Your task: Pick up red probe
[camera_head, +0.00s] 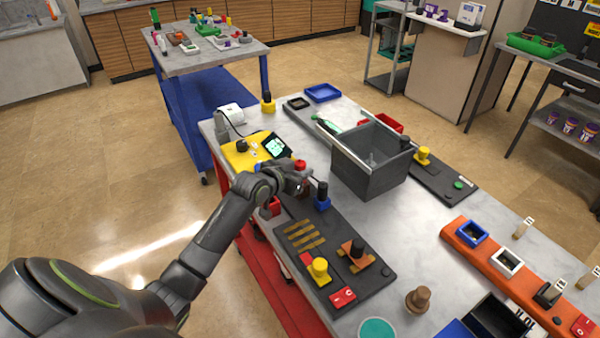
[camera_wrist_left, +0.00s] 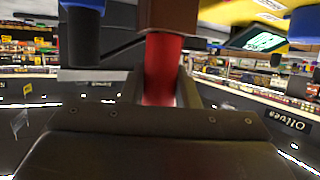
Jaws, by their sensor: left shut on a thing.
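The red probe (camera_head: 301,165) shows its red top just above my left gripper (camera_head: 298,184) in the head view. In the left wrist view its red shaft (camera_wrist_left: 162,68) stands between the two fingers of my left gripper (camera_wrist_left: 160,92), which are shut on it. A brown-red block (camera_wrist_left: 168,15) joins the shaft at the top of that view. The probe's lower part is hidden by the gripper in the head view. My right gripper is in neither view.
A blue-based probe (camera_head: 322,197) stands close to the right of the gripper. The yellow unit with a screen (camera_head: 241,154) lies just behind. A grey open bin (camera_head: 369,172) is to the right. A dark board (camera_head: 364,288) with a yellow knob (camera_head: 319,268) is in front.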

